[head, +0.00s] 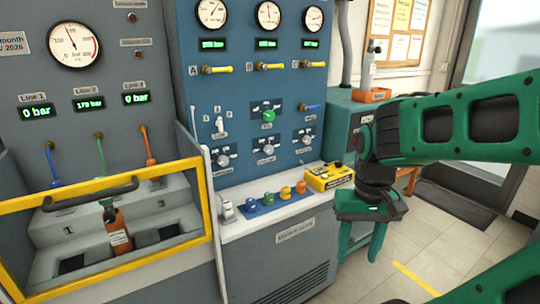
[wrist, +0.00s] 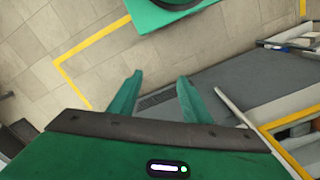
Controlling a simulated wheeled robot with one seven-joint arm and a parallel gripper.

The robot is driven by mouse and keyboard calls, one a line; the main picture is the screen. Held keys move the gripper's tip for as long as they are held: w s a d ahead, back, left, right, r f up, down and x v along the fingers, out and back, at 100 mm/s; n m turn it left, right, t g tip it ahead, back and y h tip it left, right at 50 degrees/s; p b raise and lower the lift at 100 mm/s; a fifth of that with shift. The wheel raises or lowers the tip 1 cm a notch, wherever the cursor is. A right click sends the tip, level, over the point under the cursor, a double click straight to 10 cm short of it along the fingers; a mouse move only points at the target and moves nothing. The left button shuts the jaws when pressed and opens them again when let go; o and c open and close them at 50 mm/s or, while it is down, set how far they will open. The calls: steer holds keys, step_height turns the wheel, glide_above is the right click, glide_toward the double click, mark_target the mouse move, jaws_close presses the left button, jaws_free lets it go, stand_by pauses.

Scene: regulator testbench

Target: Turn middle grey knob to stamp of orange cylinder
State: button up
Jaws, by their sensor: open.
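The middle grey knob (head: 266,149) is on the lower part of the blue panel, between two similar grey knobs and below a green knob. Its setting is too small to read. The orange cylinder (head: 116,226) stands upright in a bay behind a yellow-framed guard at the left. It bears a white label whose stamp I cannot read. My gripper (head: 361,250) hangs open and empty to the right of the bench, pointing down, well apart from the knob. Its two green fingers also show in the wrist view (wrist: 160,78), over the floor.
A blue tray (head: 265,207) with several coloured items and a yellow box (head: 328,177) sit on the bench ledge below the knobs. The left grey knob (head: 223,160) and right grey knob (head: 307,137) are close to the middle one. Open floor (head: 450,245) lies at the right.

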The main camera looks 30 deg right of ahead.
mark_target(270, 151)
steer(key=shift+o, duration=0.4)
steer(key=shift+s+d+r, duration=0.1)
steer(key=shift+s+r, duration=0.1)
steer(key=shift+r, duration=0.05)
steer(key=w+f+n+t+y, duration=0.1)
steer(key=w+n+t, duration=0.2)
steer(key=w, duration=1.2)
steer(key=w+d+f+n+t+y, duration=0.1)
steer(key=w+t, duration=0.5)
steer(key=w, duration=0.8)
steer(key=w+d+f+n+t+y, duration=0.1)
steer(key=w+n+t, duration=0.3)
steer(key=w, duration=1.1)
steer(key=shift+w+d+f+n+t+y, duration=0.2)
steer(key=shift+w+f+n+t+y, duration=0.15)
steer(key=shift+f+y, duration=0.25)
steer(key=w+d+m+t+h, duration=0.4)
steer(key=d+t, duration=0.1)
steer(key=d, duration=0.5)
steer(key=shift+g, duration=0.25)
steer(key=w, duration=0.6)
steer(key=w+r, duration=0.1)
steer(key=w, duration=0.3)
steer(key=shift+a, duration=0.35)
steer(key=c, duration=1.1)
